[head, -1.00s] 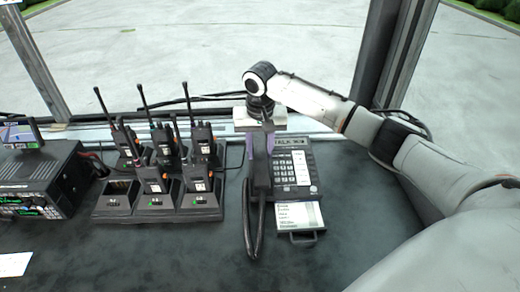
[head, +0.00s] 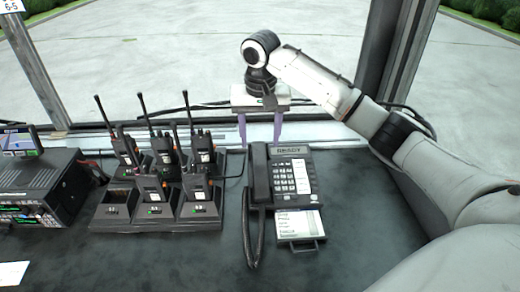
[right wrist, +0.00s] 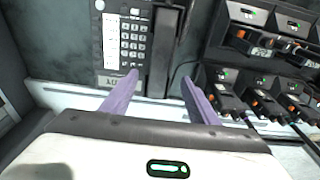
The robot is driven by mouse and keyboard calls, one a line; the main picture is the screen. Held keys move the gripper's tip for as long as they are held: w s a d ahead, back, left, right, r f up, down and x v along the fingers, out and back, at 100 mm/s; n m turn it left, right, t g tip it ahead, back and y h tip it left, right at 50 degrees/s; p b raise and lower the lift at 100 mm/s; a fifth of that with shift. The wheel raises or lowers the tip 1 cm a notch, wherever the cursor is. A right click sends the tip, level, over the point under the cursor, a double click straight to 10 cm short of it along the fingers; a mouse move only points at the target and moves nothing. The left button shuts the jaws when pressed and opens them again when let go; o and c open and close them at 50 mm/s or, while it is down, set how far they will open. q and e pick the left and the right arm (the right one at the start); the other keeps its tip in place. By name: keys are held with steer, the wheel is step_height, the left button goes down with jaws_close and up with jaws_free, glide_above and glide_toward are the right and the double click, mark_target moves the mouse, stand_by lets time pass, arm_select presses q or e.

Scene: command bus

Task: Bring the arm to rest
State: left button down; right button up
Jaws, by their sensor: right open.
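My right gripper (head: 260,138) is open and empty, its two purple fingers pointing down behind the desk phone (head: 292,180) near the window ledge. The phone's dark handset (head: 258,174) lies in its cradle on the left side, with the coiled cord hanging below it. The phone's display reads READY. In the right wrist view the purple fingers (right wrist: 160,98) stand apart, with the handset (right wrist: 165,50) between and beyond them. My right arm (head: 400,135) reaches in from the right. My left gripper is not in view.
A charger rack (head: 160,215) with several handheld radios stands left of the phone; its front left slot is empty. A radio console (head: 45,190) with a small screen is at far left. A window pillar (head: 385,50) stands behind my right arm. The front desk surface (head: 180,265) is clear.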

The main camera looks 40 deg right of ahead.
mark_target(260, 161)
steer(key=shift+s+r, duration=0.15)
steer(key=shift+r, duration=0.7)
steer(key=f, duration=0.7)
steer(key=w+f, duration=0.1)
steer(key=f, duration=0.2)
steer(key=shift+w+d+f+p, duration=0.1)
steer(key=shift+d+f+p, duration=0.2)
steer(key=shift+d, duration=0.1)
steer(key=shift+w+r, duration=0.1)
steer(key=shift+r, duration=0.3)
